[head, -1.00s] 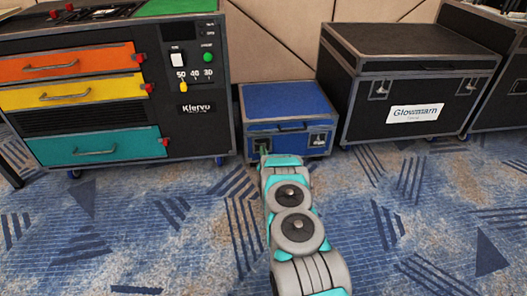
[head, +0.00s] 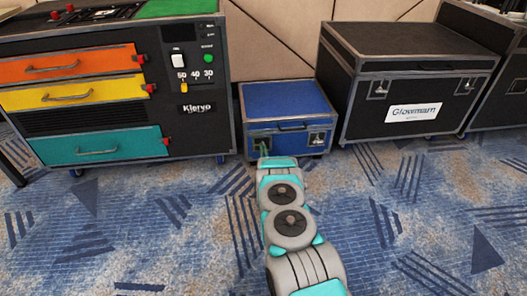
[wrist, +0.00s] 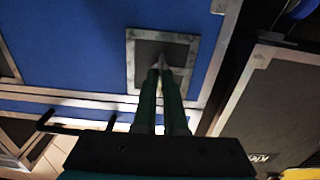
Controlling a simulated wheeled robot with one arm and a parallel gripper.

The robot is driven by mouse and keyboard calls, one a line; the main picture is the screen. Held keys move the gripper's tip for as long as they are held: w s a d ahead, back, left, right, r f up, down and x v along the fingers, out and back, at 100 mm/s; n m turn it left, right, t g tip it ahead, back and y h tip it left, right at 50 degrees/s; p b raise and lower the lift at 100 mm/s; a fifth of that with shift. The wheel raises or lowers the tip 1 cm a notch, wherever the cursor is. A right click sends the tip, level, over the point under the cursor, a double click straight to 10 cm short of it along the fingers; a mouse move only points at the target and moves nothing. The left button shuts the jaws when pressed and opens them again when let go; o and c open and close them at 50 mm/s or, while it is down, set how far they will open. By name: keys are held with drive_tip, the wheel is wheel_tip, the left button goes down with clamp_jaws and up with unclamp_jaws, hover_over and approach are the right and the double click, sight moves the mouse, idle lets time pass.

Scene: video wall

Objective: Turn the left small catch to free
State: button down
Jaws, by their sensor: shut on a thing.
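The small blue case (head: 285,104) stands on the carpet. Its front has a left catch and a right catch (head: 317,138), each in a metal-framed plate, with a black handle (head: 292,127) between them. My gripper (head: 262,149) reaches the left catch. In the wrist view my gripper (wrist: 161,70) has its two green fingers close together over the dark recess of the left catch plate (wrist: 145,50). A small pale piece of the left catch (wrist: 162,60) shows at the fingertips, and my gripper is shut on it. The fingers hide most of the catch, so its exact angle is unclear.
A black cabinet with orange, yellow and teal drawers (head: 94,145) stands close on the left. A large black case (head: 400,100) labelled Glowmarn stands on the right. The patterned carpet (head: 420,230) in front is clear.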

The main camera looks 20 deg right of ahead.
drive_tip(key=c, duration=1)
unclamp_jaws()
drive_tip(key=shift+v, duration=3.9)
